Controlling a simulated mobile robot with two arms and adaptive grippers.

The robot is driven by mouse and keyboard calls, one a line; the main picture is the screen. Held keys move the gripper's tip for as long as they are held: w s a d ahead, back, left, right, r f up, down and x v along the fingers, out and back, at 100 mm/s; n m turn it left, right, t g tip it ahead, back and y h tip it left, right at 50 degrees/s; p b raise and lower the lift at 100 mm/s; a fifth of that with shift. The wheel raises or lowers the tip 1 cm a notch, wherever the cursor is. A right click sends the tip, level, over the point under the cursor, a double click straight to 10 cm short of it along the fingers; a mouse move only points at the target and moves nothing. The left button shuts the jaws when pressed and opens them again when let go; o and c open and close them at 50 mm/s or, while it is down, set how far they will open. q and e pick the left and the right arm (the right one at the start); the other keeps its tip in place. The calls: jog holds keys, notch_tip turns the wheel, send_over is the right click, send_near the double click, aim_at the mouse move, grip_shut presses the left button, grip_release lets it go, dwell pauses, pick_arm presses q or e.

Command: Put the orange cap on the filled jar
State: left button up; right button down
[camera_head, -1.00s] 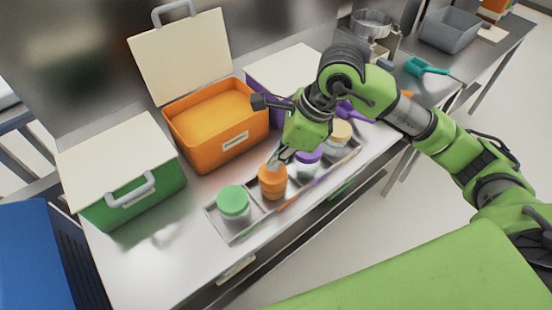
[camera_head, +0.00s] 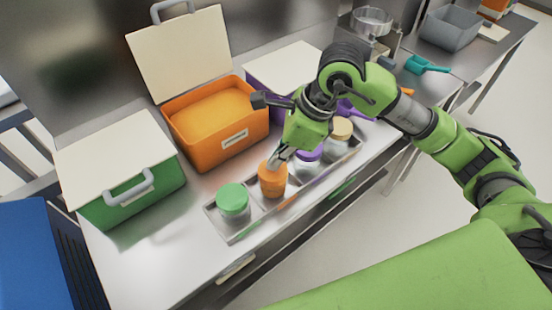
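The filled jar (camera_head: 271,188) has orange contents and stands in the long metal tray. The orange cap (camera_head: 270,174) sits at its top, looking level; I cannot tell whether it is seated or only resting there. My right gripper (camera_head: 275,163) reaches down from the upper right, with its fingertips at the cap. It appears closed on the cap, though the far finger is partly hidden. My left gripper is not in view.
The tray (camera_head: 228,237) also holds a green-capped jar (camera_head: 233,201), a purple-capped jar (camera_head: 307,160) and a tan-capped jar (camera_head: 341,130). Behind stand an open orange bin (camera_head: 222,140), a closed green bin (camera_head: 130,200) and a purple bin (camera_head: 262,84). The front left counter is clear.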

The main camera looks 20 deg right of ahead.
jog(key=shift+r+p, duration=1.6)
jog(key=shift+r, duration=1.65)
jog(key=shift+f, duration=0.1)
